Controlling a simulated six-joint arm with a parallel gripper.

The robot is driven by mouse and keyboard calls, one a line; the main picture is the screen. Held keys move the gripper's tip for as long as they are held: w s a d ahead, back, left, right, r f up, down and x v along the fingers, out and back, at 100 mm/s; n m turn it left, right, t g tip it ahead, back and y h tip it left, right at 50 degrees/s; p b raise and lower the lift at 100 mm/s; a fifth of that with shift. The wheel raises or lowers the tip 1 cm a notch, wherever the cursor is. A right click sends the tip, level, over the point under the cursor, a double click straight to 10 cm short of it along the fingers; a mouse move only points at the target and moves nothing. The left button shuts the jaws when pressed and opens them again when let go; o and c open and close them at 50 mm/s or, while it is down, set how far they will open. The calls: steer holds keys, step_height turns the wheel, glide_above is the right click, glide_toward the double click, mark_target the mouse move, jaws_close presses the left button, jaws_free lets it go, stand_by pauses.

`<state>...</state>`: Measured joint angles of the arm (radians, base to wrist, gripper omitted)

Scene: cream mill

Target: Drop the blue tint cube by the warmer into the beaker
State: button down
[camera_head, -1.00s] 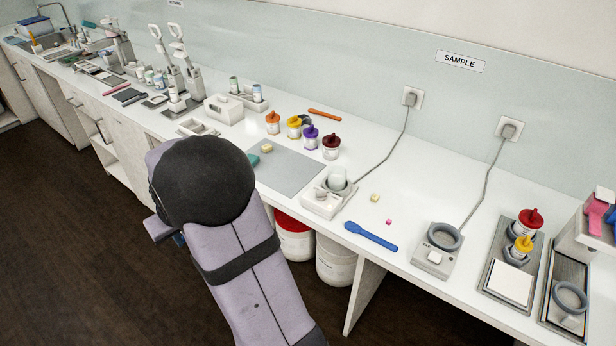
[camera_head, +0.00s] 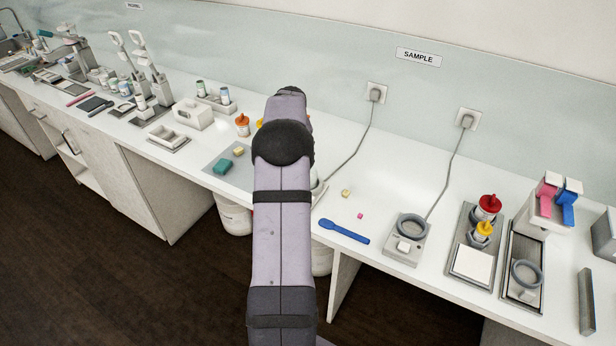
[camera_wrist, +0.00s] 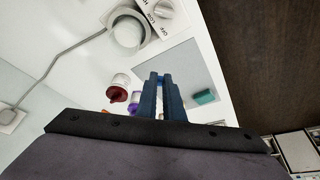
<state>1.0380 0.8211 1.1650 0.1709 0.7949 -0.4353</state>
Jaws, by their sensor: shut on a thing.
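My gripper (camera_wrist: 161,80), with dark blue fingers, is shut above the bench in the wrist view. It holds the blue tint cube, which I cannot make out clearly between the fingers. The beaker (camera_wrist: 129,31) is a pale round vessel on the warmer (camera_wrist: 151,18), near the top of the wrist view. My gripper appears below it in that picture, apart from it. In the head view my arm hides the gripper, the beaker and most of the warmer.
A grey mat (camera_wrist: 185,58) bears a teal block (camera_wrist: 204,97). A dark-red-lidded jar (camera_wrist: 118,92) and other jars stand beside the mat. A yellowish cube (camera_head: 346,193), pink cube (camera_head: 361,215) and blue spatula (camera_head: 344,231) lie right of my arm. The warmer's cord (camera_wrist: 65,51) crosses the bench.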

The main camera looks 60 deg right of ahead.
steer(key=s+d+r+m, duration=0.1)
steer(key=s+d, duration=0.5)
steer(key=s, duration=0.1)
step_height(320, 180, down, 6)
steer(key=b, duration=0.3)
steer(key=shift+w+b, duration=0.2)
steer(key=shift+b, duration=0.1)
steer(key=shift+a, duration=0.1)
steer(key=c, duration=1.8)
jaws_free()
steer(key=shift+r, duration=0.15)
steer(key=shift+b+v, duration=1.5)
steer(key=shift+v, duration=2.05)
steer(key=shift+a, duration=0.1)
